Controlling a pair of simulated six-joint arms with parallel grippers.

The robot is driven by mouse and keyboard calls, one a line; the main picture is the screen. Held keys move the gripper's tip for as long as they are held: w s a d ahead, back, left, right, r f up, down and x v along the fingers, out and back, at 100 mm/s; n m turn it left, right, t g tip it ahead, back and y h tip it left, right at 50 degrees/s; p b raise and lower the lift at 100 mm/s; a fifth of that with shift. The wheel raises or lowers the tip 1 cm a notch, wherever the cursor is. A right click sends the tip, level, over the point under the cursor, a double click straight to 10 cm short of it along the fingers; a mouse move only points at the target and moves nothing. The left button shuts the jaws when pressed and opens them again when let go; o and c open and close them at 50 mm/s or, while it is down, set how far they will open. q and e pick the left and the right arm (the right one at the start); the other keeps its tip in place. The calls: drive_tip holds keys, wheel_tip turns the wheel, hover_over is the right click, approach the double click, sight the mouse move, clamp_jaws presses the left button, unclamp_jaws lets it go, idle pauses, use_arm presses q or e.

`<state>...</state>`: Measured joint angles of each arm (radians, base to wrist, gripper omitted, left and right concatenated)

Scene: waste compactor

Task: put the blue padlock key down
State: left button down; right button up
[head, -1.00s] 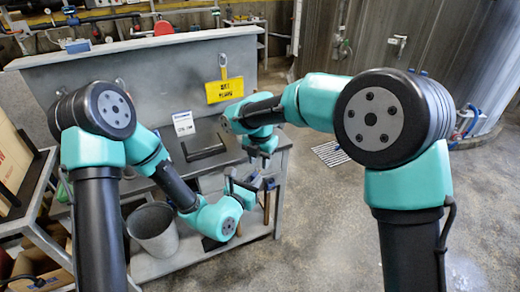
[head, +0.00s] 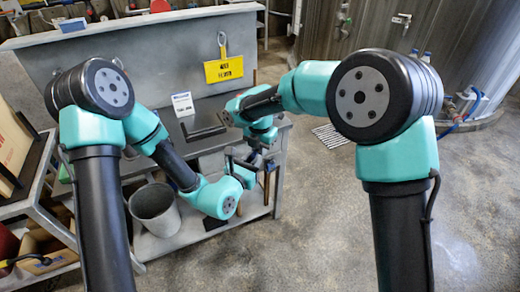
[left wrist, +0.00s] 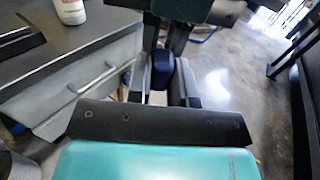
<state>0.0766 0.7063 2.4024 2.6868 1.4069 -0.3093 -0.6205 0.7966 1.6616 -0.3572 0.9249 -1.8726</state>
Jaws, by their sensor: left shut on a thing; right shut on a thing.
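My left gripper (head: 236,166) is in front of the bench's right end in the head view. In the left wrist view its fingers (left wrist: 162,82) are shut on a dark blue, rounded piece (left wrist: 162,66); I cannot tell whether it is the key or the padlock. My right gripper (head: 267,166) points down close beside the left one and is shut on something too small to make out. Dark upright parts (left wrist: 166,35) stand just beyond the blue piece in the left wrist view. No key shape is clear in either view.
The grey bench (head: 214,142) carries a black tray-like item (head: 203,131) and a white card (head: 183,104). Open floor lies to the right.

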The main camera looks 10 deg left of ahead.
use_arm(q)
drive_tip(key=c, duration=0.9)
unclamp_jaws()
drive_tip(key=shift+c, duration=0.2)
